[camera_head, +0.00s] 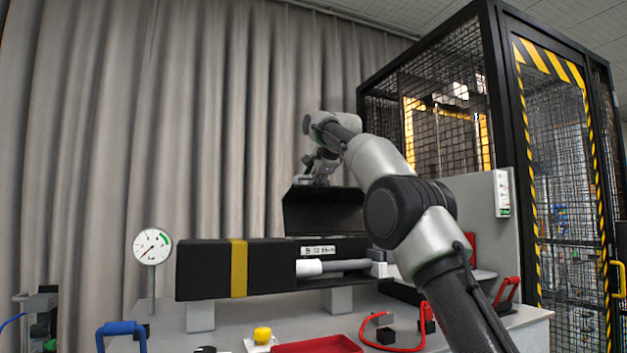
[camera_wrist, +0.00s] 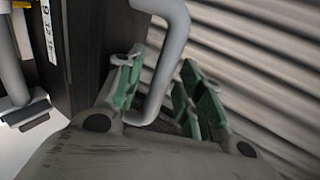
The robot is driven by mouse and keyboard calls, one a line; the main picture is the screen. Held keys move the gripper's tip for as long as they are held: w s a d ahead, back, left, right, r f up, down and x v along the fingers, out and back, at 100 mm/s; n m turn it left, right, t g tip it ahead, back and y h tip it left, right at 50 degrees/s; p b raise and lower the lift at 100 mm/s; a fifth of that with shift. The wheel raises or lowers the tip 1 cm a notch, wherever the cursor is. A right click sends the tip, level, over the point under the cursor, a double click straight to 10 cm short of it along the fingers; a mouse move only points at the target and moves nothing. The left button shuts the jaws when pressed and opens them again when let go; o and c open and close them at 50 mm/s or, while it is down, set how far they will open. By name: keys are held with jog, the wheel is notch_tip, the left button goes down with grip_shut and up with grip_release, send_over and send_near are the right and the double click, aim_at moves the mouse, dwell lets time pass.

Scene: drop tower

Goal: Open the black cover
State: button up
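The black cover (camera_head: 322,212) stands tilted up above the long black housing (camera_head: 205,270), and the space beneath it shows in the head view. Its light grey handle (camera_wrist: 176,55) is a bent bar in the wrist view. My gripper (camera_head: 322,172) is at the cover's upper edge. In the wrist view, the green-padded fingers of my gripper (camera_wrist: 158,85) are apart, with the handle between them. A gap shows between the left finger and the bar. Whether the right finger touches the bar is unclear. The cover's dark face (camera_wrist: 85,45) is left of the fingers.
A white-ended cylinder (camera_head: 310,268) lies along the front of the housing. A dial gauge (camera_head: 152,246) stands left. A red tray (camera_head: 315,346), a yellow button (camera_head: 262,335) and a blue handle (camera_head: 121,328) are at the front. A mesh cage (camera_head: 440,110) rises at right. Grey curtains (camera_head: 220,120) hang behind.

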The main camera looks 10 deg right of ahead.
jog(key=v, duration=1.2)
dwell(0.3)
